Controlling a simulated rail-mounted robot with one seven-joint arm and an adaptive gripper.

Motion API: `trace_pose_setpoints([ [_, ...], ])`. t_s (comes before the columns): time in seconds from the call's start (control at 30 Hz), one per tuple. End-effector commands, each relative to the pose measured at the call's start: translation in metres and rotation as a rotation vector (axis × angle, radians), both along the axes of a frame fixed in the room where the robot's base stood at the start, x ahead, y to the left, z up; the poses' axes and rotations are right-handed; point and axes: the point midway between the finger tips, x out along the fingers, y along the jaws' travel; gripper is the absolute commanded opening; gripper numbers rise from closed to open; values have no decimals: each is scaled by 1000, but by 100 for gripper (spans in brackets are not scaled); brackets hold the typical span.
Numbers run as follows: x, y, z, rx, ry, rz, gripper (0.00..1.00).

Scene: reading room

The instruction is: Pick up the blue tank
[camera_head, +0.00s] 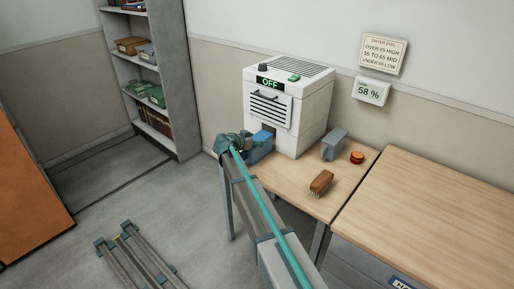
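The blue tank (261,150) is a small blue box at the lower left front of the white machine (312,110), beside its dark opening. My gripper (253,141) is at the tank, reaching it from the left, and overlaps its upper left part in the picture. The fingers are small and partly lost against the tank. I cannot tell whether they touch it or are closed on it.
The machine's display reads OFF. A grey container (334,145), a red button (357,157) and a brown brush (321,183) are on the wooden table (290,180) to the right. A second table (430,205) adjoins it. A shelf (150,75) stands behind left.

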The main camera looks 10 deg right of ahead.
Motion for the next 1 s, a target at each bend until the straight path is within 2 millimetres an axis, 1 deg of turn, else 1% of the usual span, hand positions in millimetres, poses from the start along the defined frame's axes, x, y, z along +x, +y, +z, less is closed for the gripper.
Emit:
trace_pose_setpoints([
  [0.03, 0, 0, -1, 1, 1, -1, 58],
  [0.37, -1, 0, -2, 2, 2, -2, 3],
  [0.63, 0, -1, 0, 0, 1, -2, 2],
  [0.73, 0, -1, 3, 1, 1, -2, 2],
  [0.87, 0, 0, 15, 1, -1, -1, 2],
  [0.97, 0, 0, 30, 1, -4, -1, 2],
  [1.0, -7, 0, 37, 0, -3, -1, 2],
])
